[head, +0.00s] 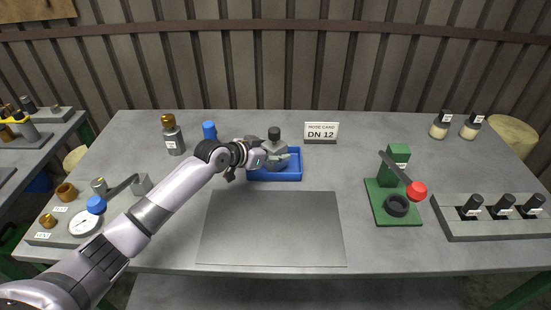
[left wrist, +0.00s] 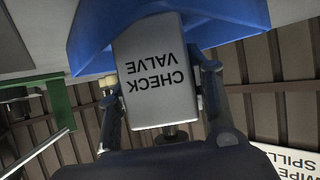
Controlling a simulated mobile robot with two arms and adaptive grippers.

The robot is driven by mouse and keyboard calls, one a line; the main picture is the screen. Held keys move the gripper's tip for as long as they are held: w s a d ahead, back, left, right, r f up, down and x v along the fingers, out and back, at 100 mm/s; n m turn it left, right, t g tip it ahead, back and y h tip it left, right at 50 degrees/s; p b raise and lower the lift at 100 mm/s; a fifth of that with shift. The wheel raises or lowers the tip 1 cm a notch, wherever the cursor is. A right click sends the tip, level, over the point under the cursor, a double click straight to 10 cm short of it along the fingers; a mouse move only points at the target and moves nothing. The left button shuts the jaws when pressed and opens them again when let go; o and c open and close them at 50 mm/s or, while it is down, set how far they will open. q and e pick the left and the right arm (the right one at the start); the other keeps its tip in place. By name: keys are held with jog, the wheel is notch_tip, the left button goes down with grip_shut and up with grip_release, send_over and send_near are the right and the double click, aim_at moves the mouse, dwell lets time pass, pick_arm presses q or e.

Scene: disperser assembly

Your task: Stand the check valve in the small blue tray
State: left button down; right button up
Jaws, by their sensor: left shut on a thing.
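The check valve (head: 274,133) is a grey body with a dark top, upright at the small blue tray (head: 287,177) in the head view. My left gripper (head: 272,152) is shut on it from the left and hides part of it. In the left wrist view the valve (left wrist: 160,75) sits between both fingers, its CHECK VALVE label upside down. The blue tray (left wrist: 235,20) is close to its base end there. I cannot tell whether the base touches the tray floor. My right gripper is not in view.
A grey plate (head: 272,230) lies in front. A green stand (head: 394,190) is farther right.

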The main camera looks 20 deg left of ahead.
pick_arm(q)
jog(key=shift+w+r, duration=0.1)
jog(key=shift+r, duration=0.1)
jog(key=shift+f, duration=0.1)
jog(key=c, duration=1.2)
grip_release()
jog(key=shift+f, duration=0.2)
jog(key=shift+c, duration=0.2)
jog(key=o, duration=0.4)
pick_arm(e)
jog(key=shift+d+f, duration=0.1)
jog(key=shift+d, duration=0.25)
pick_arm(q)
jog(key=shift+r, duration=0.15)
